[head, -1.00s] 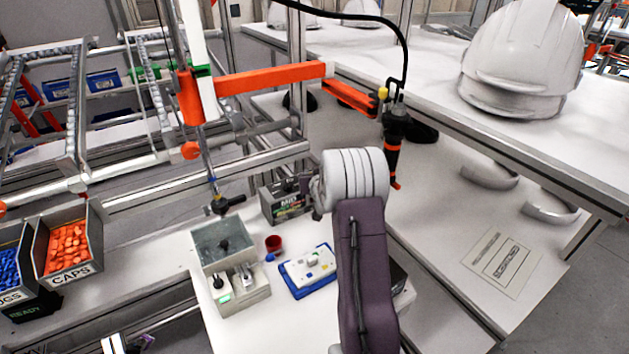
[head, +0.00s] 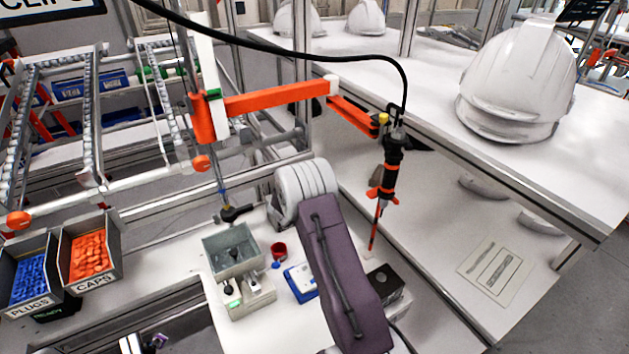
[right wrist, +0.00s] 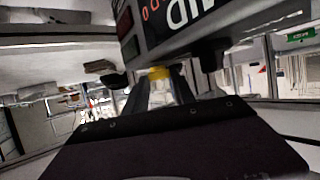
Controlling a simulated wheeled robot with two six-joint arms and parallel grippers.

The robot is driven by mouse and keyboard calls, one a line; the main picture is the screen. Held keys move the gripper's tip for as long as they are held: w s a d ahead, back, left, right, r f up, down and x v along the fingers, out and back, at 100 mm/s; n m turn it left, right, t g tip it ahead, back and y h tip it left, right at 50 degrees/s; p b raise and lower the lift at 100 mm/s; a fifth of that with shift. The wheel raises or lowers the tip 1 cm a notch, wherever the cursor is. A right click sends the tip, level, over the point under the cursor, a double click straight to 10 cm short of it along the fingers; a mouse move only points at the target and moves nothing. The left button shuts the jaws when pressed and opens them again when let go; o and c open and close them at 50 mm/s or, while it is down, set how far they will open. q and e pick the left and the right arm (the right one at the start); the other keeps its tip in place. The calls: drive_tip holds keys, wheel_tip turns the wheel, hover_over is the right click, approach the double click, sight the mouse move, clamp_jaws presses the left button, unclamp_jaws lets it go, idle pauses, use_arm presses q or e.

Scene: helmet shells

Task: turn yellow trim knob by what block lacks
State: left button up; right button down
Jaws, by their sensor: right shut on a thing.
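The yellow trim knob (right wrist: 160,73) shows in the right wrist view, between the finger ends of my right gripper (right wrist: 165,80). The right gripper is shut on it. The knob is under a dark box (right wrist: 205,25) with large white letters and red digits, seen upside down; the reading cannot be made out. In the head view my right arm's white and purple links hide the gripper, knob and box. A white block on a blue base (head: 301,283) lies on the bench, partly behind my arm. At the lower left edge, a small part of my left gripper (head: 140,343) shows; its jaws are unclear.
A grey bin fixture (head: 232,250) with a green light stands left of the block, and a red cup (head: 279,250) beside it. Bins of blue plugs (head: 30,280) and orange caps (head: 90,257) are at left. A hanging driver (head: 390,165) is right of my arm.

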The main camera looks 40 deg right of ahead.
idle(0.3)
drive_tip(key=c, duration=1)
unclamp_jaws()
drive_tip(key=shift+c, duration=0.2)
drive_tip(key=b+v, duration=0.1)
drive_tip(key=v, duration=0.8)
drive_tip(key=shift+f, duration=0.1)
